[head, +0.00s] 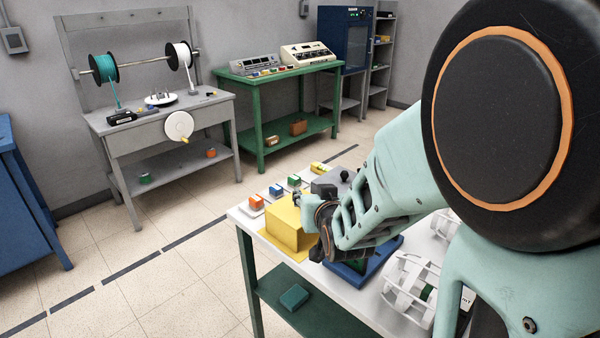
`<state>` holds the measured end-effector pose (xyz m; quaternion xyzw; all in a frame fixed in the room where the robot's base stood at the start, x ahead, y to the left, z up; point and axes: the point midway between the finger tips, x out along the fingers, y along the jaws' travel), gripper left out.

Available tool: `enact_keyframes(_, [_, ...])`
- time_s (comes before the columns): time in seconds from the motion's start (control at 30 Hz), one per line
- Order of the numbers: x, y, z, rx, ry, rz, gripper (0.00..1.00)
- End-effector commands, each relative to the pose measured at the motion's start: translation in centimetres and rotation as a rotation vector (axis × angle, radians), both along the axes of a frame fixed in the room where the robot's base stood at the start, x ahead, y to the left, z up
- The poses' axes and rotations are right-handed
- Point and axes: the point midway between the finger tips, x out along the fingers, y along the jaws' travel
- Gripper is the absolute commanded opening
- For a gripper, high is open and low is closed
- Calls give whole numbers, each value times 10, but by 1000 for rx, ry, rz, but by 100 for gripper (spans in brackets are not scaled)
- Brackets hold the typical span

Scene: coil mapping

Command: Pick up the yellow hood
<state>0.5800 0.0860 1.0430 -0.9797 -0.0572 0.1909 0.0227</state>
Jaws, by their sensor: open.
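The yellow hood (283,226) is a boxy yellow piece near the left end of the white-topped table. It stands on or over a flat yellow area, and its right side is partly hidden by my wrist. My gripper (303,202) reaches in from the right, at the hood's upper right side. Its fingers are small and mostly hidden by my own wrist, and they look open with nothing held. I cannot tell whether they touch the hood.
Small blocks in orange, blue, green and yellow (257,202) line the table's far edge. A grey box with a black knob (328,183) stands behind my wrist. A blue base (346,271) and white coil frames (408,287) lie to the right.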

Motion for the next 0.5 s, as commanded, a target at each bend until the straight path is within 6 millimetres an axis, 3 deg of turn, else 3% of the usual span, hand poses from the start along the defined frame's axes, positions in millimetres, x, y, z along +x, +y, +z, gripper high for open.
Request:
enact_keyframes(0.1, [-22, 13, -18, -46, 8, 38, 41])
enact_keyframes(0.2, [-29, 17, -26, -63, 5, 52, 41])
enact_keyframes(0.5, [-1, 24, -42, -70, 4, 58, 41])
